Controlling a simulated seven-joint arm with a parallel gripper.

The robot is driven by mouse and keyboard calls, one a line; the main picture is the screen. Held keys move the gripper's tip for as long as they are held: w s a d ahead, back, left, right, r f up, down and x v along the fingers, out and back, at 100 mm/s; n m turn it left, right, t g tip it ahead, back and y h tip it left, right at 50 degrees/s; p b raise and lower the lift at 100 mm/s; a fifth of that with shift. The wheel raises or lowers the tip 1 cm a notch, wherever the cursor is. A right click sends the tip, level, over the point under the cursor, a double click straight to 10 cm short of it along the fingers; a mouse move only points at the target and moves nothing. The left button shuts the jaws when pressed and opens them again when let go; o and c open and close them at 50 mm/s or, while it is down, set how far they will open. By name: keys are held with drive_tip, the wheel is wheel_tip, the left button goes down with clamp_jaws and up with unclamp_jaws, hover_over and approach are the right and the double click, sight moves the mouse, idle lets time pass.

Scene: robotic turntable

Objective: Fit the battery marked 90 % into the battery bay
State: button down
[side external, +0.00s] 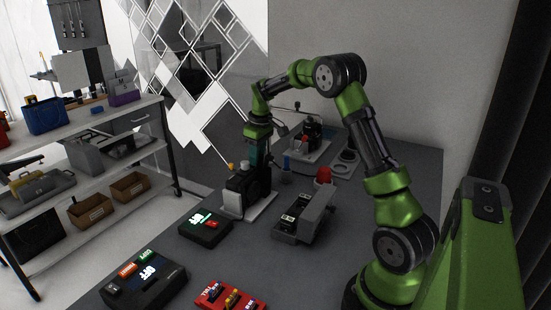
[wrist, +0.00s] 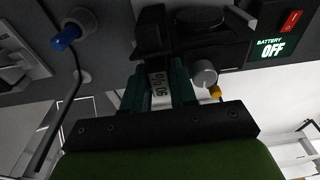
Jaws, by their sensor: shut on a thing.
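My gripper (wrist: 158,85) is shut on the battery marked 90 % (wrist: 159,84); its label shows between the dark teal fingers in the wrist view. In the side view my gripper (side external: 259,160) points down behind a dark device (side external: 238,187) on a white base plate. In the wrist view the battery's far end meets a dark housing (wrist: 150,40); I cannot tell whether it is inside the bay or only over it. A control box (wrist: 250,60) beside it reads BATTERY OFF and has a red switch (wrist: 291,21). That box (side external: 206,226) also shows in the side view.
A grey holder (side external: 316,214) with dark batteries stands right of the device. A red button (side external: 323,175) is behind it. A larger panel (side external: 145,277) and a red box (side external: 230,296) lie near the front edge. A blue-tipped cable (wrist: 66,38) shows in the wrist view.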

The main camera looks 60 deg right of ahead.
drive_tip(key=shift+f, duration=0.65)
drive_tip(key=c, duration=0.8)
unclamp_jaws()
drive_tip(key=shift+a+f, duration=0.1)
drive_tip(key=shift+a, duration=0.2)
wheel_tip(320, 180, up, 15)
drive_tip(key=shift+s+a+f, duration=0.25)
drive_tip(key=shift+s+a, duration=0.7)
drive_tip(key=shift+s, duration=1.85)
drive_tip(key=shift+s+a+f, duration=0.2)
drive_tip(key=shift+s+a, duration=0.75)
drive_tip(key=shift+s, duration=1.85)
drive_tip(key=shift+s+a+f, duration=0.25)
drive_tip(key=shift+s+a, duration=0.7)
drive_tip(key=shift+s, duration=1.85)
